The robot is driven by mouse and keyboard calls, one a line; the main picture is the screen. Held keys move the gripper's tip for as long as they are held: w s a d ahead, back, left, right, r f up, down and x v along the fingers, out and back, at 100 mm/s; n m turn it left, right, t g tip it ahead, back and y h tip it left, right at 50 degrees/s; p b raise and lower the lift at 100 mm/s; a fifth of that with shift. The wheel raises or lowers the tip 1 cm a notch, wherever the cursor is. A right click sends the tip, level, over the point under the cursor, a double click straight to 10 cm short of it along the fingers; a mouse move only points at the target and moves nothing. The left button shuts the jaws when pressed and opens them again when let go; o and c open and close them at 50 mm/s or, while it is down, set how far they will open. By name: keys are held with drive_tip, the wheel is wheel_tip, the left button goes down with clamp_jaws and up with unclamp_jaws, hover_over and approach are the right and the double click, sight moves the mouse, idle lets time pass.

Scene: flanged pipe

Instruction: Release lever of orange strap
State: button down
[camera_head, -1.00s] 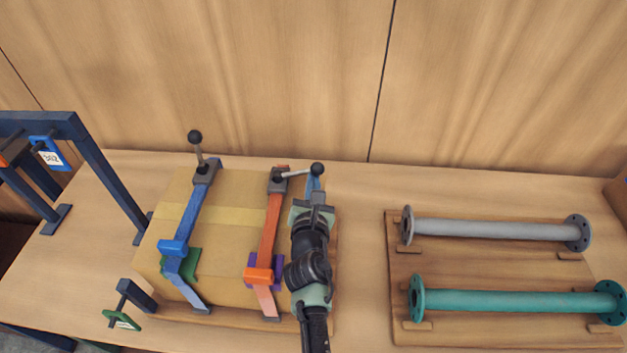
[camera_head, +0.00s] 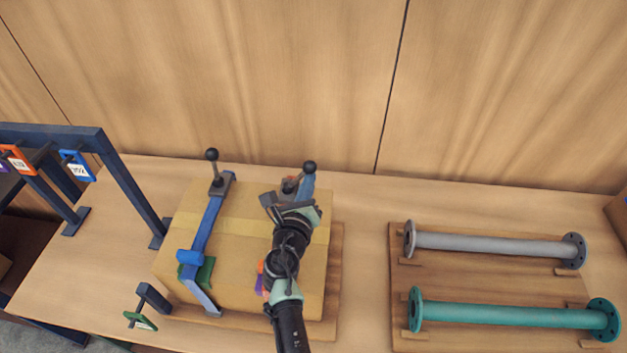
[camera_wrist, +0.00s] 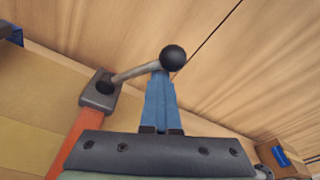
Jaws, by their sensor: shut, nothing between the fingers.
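The orange strap (camera_wrist: 70,148) runs over the cardboard box (camera_head: 232,270); my arm hides most of it in the head view. Its lever has a grey rod and a black ball knob (camera_head: 310,167) and rises up and to the right from a dark grey buckle (camera_wrist: 99,91). The knob also shows in the wrist view (camera_wrist: 174,57). My gripper (camera_head: 308,178) is shut and empty, its blue fingers together. In the wrist view the fingertips (camera_wrist: 160,76) are right at the rod, just below the knob; I cannot tell whether they touch.
A blue strap (camera_head: 208,225) with an upright lever (camera_head: 212,155) crosses the box to the left. A dark blue frame (camera_head: 125,180) with tags stands farther left. A grey pipe (camera_head: 490,242) and a green pipe (camera_head: 500,316) lie on a board at right. A wooden wall closes the back.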

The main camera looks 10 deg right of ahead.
drive_tip(key=shift+w+a+r+n+h+p, duration=0.15)
drive_tip(key=shift+a+r+n+h+p, duration=0.1)
drive_tip(key=shift+a+n+p, duration=0.5)
drive_tip(key=shift+w+a+r+n+h+p, duration=0.25)
drive_tip(key=shift+a+n, duration=0.35)
drive_tip(key=shift+n, duration=0.45)
drive_tip(key=shift+w+a+r+n+h+p, duration=0.1)
drive_tip(key=shift+a+r+n+h+p, duration=0.15)
drive_tip(key=shift+a+n+p, duration=0.4)
drive_tip(key=shift+n, duration=0.35)
